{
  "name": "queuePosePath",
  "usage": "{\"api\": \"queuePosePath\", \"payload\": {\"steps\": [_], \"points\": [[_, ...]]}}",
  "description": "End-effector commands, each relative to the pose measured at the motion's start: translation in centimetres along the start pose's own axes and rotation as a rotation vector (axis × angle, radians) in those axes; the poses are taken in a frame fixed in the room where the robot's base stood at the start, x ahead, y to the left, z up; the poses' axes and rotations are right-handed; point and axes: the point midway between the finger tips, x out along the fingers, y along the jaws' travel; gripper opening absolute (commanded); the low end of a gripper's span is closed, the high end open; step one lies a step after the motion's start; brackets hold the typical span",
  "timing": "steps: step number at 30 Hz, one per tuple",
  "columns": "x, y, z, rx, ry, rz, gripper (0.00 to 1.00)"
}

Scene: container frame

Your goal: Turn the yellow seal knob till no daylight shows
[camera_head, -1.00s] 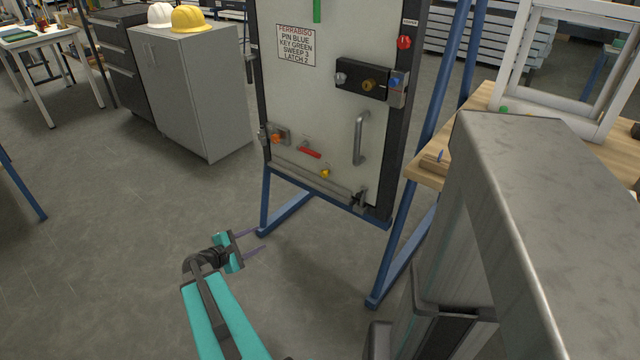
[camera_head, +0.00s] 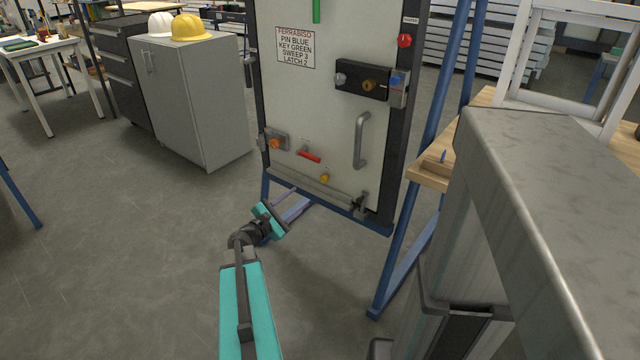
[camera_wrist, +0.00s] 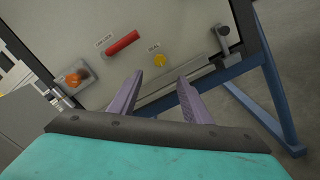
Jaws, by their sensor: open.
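The yellow seal knob (camera_head: 325,178) is a small knob low on the pale door panel (camera_head: 330,125), just above the grey bar along its bottom edge (camera_head: 310,187). In the wrist view the yellow knob (camera_wrist: 160,60) sits under a small label, above and beyond the fingertips. My gripper (camera_head: 284,200) is open and empty, in front of and below the door's lower edge, left of the knob. Its two purple fingers (camera_wrist: 158,76) point toward the door, apart from the knob. Whether daylight shows under the door is too small to tell.
A red handle (camera_head: 309,156) and an orange knob (camera_head: 275,144) lie left of the seal knob. A grey pull handle (camera_head: 361,140) stands above right. The blue frame (camera_head: 400,262) supports the door. A wooden bench (camera_head: 432,174) is at right.

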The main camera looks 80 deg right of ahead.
Motion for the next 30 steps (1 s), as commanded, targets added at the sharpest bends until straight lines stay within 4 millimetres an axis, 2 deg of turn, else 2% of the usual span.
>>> {"api": "queuePosePath", "payload": {"steps": [5, 11, 30], "points": [[0.4, 0.0, -0.1, 0.001, 0.0, -0.001, 0.44], [1.9, 0.0, -0.1, 0.002, -0.001, -0.002, 0.44], [10.7, 0.0, -0.2, 0.001, 0.0, -0.001, 0.44]]}}
